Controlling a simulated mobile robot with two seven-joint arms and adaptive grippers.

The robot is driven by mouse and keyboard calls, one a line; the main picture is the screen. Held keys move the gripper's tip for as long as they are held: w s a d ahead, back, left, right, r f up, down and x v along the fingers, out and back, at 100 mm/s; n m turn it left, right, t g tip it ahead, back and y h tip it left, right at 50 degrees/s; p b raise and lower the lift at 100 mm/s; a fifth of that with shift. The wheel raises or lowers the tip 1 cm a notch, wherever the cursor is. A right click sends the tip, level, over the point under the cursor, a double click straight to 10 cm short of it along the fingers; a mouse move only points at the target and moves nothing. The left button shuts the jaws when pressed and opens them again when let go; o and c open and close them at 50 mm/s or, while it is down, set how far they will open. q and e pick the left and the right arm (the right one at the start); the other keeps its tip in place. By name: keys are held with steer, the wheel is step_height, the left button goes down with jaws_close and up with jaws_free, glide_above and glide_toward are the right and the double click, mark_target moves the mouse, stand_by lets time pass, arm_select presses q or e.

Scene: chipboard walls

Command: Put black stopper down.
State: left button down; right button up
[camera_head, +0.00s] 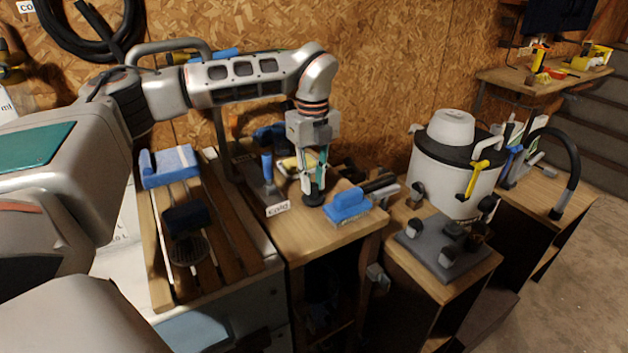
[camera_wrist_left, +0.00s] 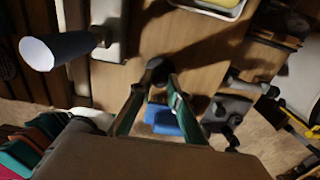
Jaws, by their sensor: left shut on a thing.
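My left gripper (camera_head: 314,185) comes down over the small wooden table (camera_head: 290,235). It is shut on a black stopper (camera_head: 313,199), a dark disc below the fingertips. In the left wrist view the stopper (camera_wrist_left: 158,70) shows between the tips of the two green-lined fingers (camera_wrist_left: 157,88). It is at or very close to the tabletop; I cannot tell whether it touches. My right gripper is not in view.
A yellow sponge in a white tray (camera_head: 297,165) sits behind. A white pot (camera_head: 450,175) stands on the right table. Bare wood shows in front of the stopper.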

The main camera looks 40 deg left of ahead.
mark_target(313, 185)
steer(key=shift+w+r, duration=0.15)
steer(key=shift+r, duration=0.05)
arm_select(q)
steer(key=c, duration=1.9)
jaws_free()
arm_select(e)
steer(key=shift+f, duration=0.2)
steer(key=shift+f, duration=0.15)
arm_select(q)
steer(key=shift+r, duration=0.1)
step_height(313, 185, up, 12)
steer(key=p, duration=0.2)
steer(key=shift+p, duration=0.4)
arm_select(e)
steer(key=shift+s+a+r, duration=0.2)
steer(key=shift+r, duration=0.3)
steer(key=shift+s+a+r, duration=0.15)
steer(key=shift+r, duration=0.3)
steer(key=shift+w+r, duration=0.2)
